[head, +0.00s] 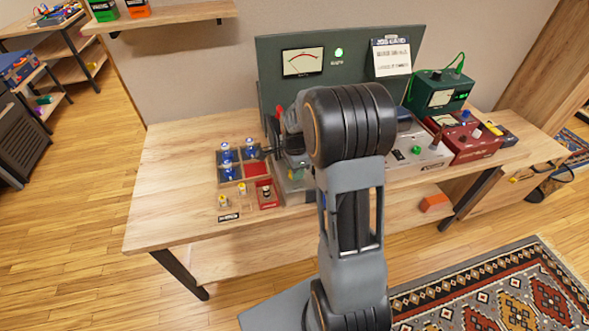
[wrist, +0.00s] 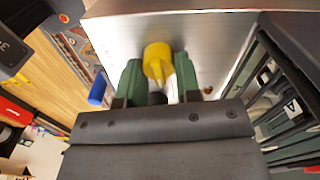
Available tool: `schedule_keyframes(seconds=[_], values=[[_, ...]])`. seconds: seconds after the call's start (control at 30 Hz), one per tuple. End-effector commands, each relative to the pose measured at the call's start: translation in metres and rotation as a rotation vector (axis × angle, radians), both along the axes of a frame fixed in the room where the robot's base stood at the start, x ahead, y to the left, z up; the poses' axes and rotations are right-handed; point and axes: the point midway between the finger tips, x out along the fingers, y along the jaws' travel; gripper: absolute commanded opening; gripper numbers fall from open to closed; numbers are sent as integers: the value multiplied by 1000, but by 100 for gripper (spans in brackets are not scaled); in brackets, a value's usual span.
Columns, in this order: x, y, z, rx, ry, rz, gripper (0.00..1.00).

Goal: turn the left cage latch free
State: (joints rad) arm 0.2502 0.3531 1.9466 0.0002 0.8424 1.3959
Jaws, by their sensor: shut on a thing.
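In the wrist view, a yellow latch knob (wrist: 157,58) stands against a bare metal face (wrist: 205,35). My gripper (wrist: 157,77) has one green finger on each side of the knob and is shut on it. The knob's lower part and the latch behind it are partly hidden by the fingers. In the head view, my arm covers the gripper and most of the grey metal box (head: 296,187) on the bench. I cannot tell from there how the latch is turned.
A blue part (wrist: 98,90) sits just left of the fingers in the wrist view. On the wooden bench (head: 165,180), a tray with blue-topped tubes (head: 227,172) stands left of my arm. A white box (head: 415,155) and a red box (head: 465,140) stand right. The bench's left end is clear.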

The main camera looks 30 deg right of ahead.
Motion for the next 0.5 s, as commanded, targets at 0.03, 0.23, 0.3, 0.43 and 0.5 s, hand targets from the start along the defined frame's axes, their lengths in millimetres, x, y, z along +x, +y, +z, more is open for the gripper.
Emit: schedule_keyframes(seconds=[0.03,0.23,0.3,0.43,0.5], values=[[1,0,1,-1,-4,-22,8],[0,0,1,-1,-4,-98,8],[0,0,1,-1,-4,-114,8],[0,0,1,-1,-4,-133,8],[0,0,1,-1,-5,-138,8]])
